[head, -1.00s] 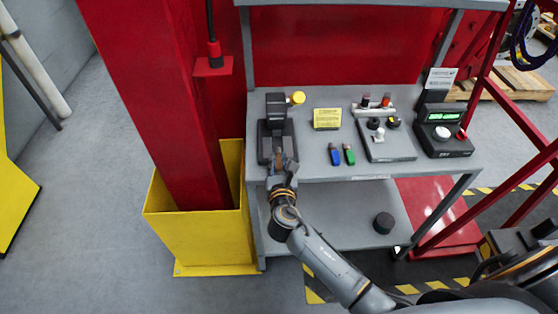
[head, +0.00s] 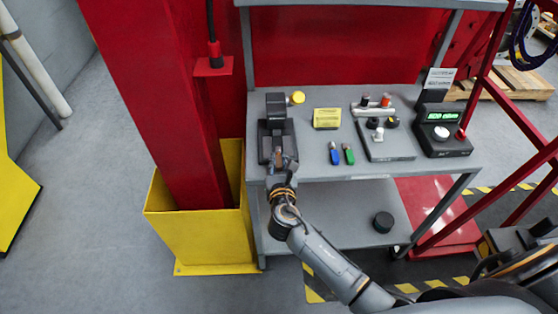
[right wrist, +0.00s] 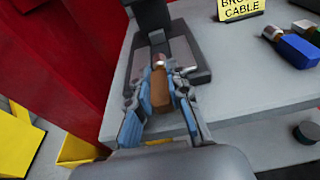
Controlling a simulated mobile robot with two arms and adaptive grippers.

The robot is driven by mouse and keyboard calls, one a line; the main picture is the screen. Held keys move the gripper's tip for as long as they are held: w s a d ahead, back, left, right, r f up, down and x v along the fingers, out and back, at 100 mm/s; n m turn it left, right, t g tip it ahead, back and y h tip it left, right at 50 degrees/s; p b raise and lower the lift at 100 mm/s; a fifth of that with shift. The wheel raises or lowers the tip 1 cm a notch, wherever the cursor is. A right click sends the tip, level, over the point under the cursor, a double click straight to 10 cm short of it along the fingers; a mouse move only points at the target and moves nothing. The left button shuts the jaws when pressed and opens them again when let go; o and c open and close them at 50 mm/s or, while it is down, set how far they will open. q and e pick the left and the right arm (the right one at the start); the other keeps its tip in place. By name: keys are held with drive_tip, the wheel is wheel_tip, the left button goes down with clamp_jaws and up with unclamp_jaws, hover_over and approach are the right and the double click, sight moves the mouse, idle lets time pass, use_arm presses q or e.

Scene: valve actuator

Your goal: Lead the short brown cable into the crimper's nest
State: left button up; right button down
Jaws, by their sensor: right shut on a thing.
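The crimper (head: 276,108) stands at the left end of the grey bench, with a dark base, an upright head and a yellow knob (head: 297,97). Its base also shows in the right wrist view (right wrist: 185,48). My right gripper (head: 281,162) is at the front edge of that base. In the right wrist view my right gripper (right wrist: 161,95) is shut on the short brown cable (right wrist: 160,88), which points toward the crimper's head. I cannot tell whether the cable's far end touches the nest. My left gripper is not in view.
A yellow label (head: 326,118) reading "BROWN CABLE" stands right of the crimper. A blue piece (head: 335,155) and a green piece (head: 349,155) lie before it. A fixture plate (head: 390,147) and a display unit (head: 443,142) stand farther right. A red column (head: 160,100) rises at left.

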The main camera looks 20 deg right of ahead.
drive_tip(key=shift+d, duration=0.1)
idle(0.7)
drive_tip(key=shift+f+p, duration=0.35)
drive_tip(key=shift+p, duration=0.05)
idle(0.6)
drive_tip(key=shift+r, duration=0.1)
idle(0.6)
drive_tip(key=shift+w+d+r+p, duration=0.15)
drive_tip(key=shift+r+p, duration=0.25)
drive_tip(key=shift+p, duration=0.35)
idle(0.4)
